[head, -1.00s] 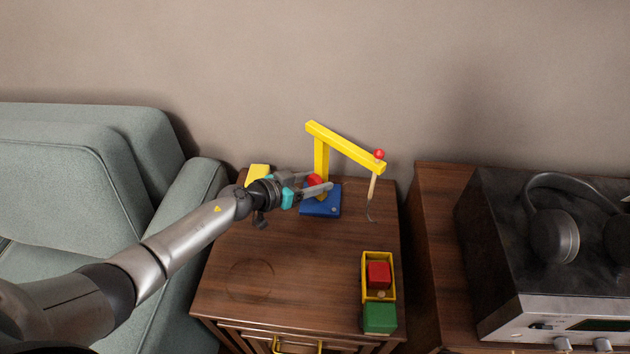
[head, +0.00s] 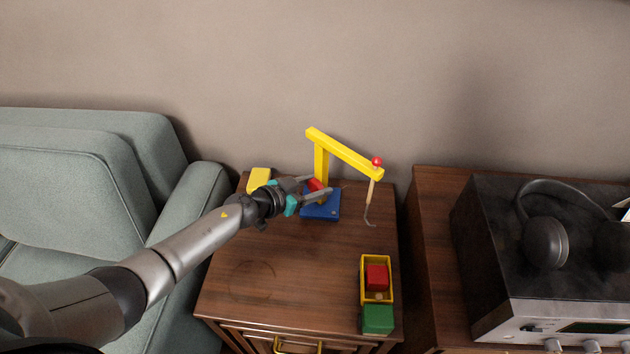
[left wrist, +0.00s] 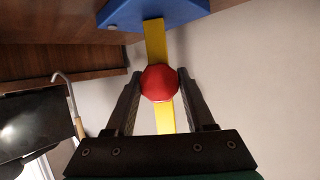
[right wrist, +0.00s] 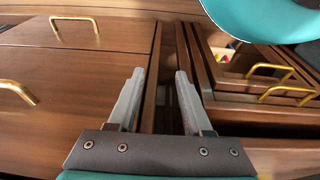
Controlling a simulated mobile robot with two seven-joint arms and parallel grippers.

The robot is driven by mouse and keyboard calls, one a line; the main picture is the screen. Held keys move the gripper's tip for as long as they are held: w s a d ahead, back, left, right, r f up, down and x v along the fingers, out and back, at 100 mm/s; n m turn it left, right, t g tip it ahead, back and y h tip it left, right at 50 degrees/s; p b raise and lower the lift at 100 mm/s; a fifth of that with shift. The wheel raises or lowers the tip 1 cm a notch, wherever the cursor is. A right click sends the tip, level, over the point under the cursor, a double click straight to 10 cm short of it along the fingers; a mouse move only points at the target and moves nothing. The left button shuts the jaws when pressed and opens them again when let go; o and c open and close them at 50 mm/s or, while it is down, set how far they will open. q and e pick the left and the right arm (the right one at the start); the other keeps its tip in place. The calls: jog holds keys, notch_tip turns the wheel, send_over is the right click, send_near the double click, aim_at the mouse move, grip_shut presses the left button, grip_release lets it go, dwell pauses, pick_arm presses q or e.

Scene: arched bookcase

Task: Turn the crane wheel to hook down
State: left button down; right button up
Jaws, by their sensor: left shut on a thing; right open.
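The toy crane has a yellow mast and boom (head: 345,152) on a blue base (head: 321,209), at the back of the wooden cabinet top. Its hook (head: 369,220) hangs on a cord from the boom's right end, below a red ball (head: 377,161). The red wheel (head: 315,184) is on the mast, partly hidden by my left gripper (head: 320,186). In the left wrist view the red wheel (left wrist: 159,83) sits between the fingers, and my left gripper is shut on it. My right gripper (right wrist: 164,76) is open and empty in front of wooden furniture fronts.
A toy truck with a yellow bed (head: 363,280), a red block (head: 377,277) and a green cab (head: 378,319) stands front right. A yellow block (head: 259,179) lies back left. A sofa (head: 190,210) stands left, and headphones (head: 546,242) on a stereo right.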

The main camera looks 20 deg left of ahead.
pick_arm(q)
jog(key=shift+d+r+m+y+p, duration=0.1)
jog(key=shift+m+y+p, duration=0.2)
jog(key=shift+m+p, duration=0.45)
jog(key=shift+p, duration=0.3)
pick_arm(e)
jog(key=shift+s+d+f, duration=0.2)
jog(key=shift+s+f, duration=0.25)
jog(key=shift+f, duration=0.35)
jog(key=shift+s+d+f, duration=0.25)
jog(key=shift+s+f, duration=0.15)
jog(key=shift+f, duration=0.35)
jog(key=shift+s+d+f, duration=0.2)
jog(key=shift+s+f, duration=0.25)
jog(key=shift+f, duration=0.35)
pick_arm(q)
jog(key=shift+c, duration=1.4)
grip_release()
jog(key=shift+s, duration=0.1)
pick_arm(e)
jog(key=shift+r, duration=0.1)
